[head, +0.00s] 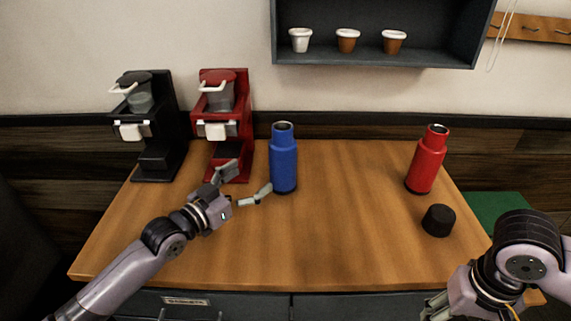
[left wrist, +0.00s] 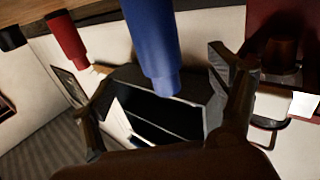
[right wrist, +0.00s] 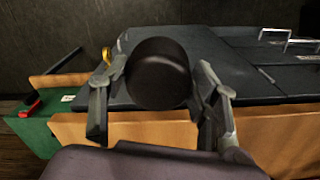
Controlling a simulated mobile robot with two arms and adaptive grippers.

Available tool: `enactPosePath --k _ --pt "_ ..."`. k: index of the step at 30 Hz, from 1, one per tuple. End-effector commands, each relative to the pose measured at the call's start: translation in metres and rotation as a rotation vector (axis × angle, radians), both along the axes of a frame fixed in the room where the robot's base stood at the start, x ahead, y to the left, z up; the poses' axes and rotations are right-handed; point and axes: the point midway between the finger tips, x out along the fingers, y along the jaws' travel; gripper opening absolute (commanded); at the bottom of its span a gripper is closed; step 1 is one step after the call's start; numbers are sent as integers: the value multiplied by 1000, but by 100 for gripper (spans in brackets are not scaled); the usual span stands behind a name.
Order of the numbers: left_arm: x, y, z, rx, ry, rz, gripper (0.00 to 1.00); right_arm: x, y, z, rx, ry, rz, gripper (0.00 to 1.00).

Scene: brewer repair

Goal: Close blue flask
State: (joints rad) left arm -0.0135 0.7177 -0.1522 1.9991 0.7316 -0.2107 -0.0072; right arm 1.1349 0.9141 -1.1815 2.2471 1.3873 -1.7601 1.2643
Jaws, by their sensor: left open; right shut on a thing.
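The blue flask (head: 283,165) stands upright on the table with its dark mouth uncovered. My left gripper (head: 246,182) is open just left of it, one fingertip close to its lower side; I cannot tell if they touch. In the left wrist view the blue flask (left wrist: 153,40) shows between the spread fingers. My right gripper (right wrist: 152,95) is shut on a black cap (right wrist: 158,74), past the table's front right corner. In the head view that cap is hidden behind my right arm.
A red flask (head: 426,160) stands uncovered at the right, with another black cap (head: 438,220) on the table before it. A black brewer (head: 150,130) and a red brewer (head: 224,120) stand at the back left. The table's middle front is clear.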

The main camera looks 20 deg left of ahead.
Motion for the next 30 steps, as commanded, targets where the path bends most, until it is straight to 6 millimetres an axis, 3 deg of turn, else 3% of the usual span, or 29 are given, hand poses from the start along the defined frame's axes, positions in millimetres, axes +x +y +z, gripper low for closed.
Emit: enactPosePath --k 8,21,30 --pt "6 -2 1 -2 0 1 82 0 0 2 0 0 0 29" --pt "61 -26 1 -1 0 1 82 0 0 12 0 0 0 29" --pt "63 -27 -1 0 1 0 82 0 0 12 0 0 0 29"
